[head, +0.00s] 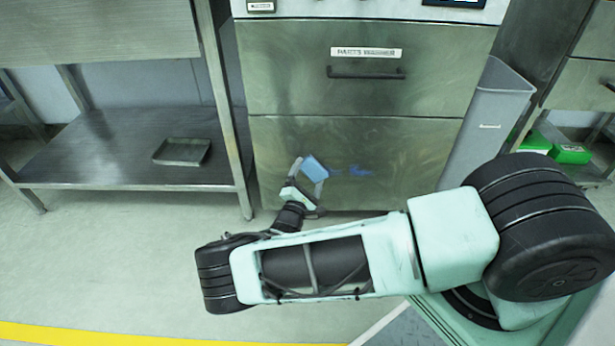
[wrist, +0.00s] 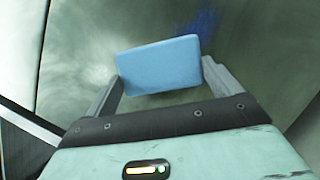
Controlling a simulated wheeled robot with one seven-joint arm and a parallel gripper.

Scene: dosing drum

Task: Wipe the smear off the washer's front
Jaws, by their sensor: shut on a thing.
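The washer (head: 290,150) is a steel cabinet, and its lower front panel carries a blue smear (head: 352,171). In the wrist view the smear (wrist: 207,20) shows dark blue at the top, just beyond the block's upper right. My gripper (head: 308,178) is low in front of the panel, to the left of the smear. It is shut on a light blue sponge-like block (head: 315,167), which sits between both fingers in the wrist view (wrist: 160,66). The block is at or very near the panel; I cannot tell whether it touches.
A steel table with a low shelf (head: 100,150) stands left of the washer, with a shallow tray (head: 182,151) on it. A grey bin (head: 487,115) stands close at the washer's right. Green boxes (head: 571,153) lie farther right. Floor at the left front is clear.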

